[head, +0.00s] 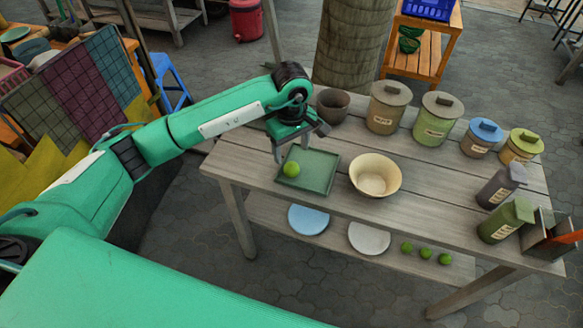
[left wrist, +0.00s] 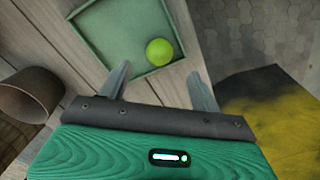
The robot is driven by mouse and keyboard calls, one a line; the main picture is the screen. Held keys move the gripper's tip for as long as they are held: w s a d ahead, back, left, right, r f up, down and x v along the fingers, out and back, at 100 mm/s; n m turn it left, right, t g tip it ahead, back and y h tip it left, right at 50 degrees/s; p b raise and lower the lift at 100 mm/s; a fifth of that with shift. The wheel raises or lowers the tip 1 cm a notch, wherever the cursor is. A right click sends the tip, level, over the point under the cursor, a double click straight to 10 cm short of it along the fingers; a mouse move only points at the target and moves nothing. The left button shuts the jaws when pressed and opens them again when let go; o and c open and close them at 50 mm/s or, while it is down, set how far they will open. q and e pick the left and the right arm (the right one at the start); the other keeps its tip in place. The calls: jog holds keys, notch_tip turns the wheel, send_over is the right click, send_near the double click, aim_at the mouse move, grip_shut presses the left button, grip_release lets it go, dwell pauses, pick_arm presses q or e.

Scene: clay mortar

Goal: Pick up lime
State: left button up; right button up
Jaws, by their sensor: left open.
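A round green lime (head: 291,169) lies on a square green tray (head: 322,168) at the left end of the wooden table. In the left wrist view the lime (left wrist: 159,51) sits near one corner of the tray (left wrist: 90,40), beyond the fingertips. My left gripper (head: 292,152) hangs over the tray's far left edge, close to the lime. Its two fingers (left wrist: 160,82) are spread apart with nothing between them. My right gripper is in neither view.
A cream bowl (head: 375,176) stands right of the tray and a dark brown pot (head: 333,105) behind it. Several lidded canisters line the table's back and right side. The lower shelf holds a blue plate (head: 308,219), a white plate (head: 369,238) and small green limes (head: 426,253).

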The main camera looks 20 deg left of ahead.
aim_at(292, 165)
pick_arm(q)
jog(key=shift+f, duration=0.9)
jog(key=shift+d+f+p, duration=0.1)
jog(key=shift+f+p, duration=0.2)
jog(key=shift+f, duration=0.25)
notch_tip(292, 165, down, 4)
jog(key=shift+f+p, duration=0.1)
jog(key=shift+p, duration=0.35)
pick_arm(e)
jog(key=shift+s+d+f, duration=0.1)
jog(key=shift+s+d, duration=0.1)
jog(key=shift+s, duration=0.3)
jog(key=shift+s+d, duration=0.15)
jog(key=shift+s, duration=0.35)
pick_arm(q)
jog(key=c, duration=1)
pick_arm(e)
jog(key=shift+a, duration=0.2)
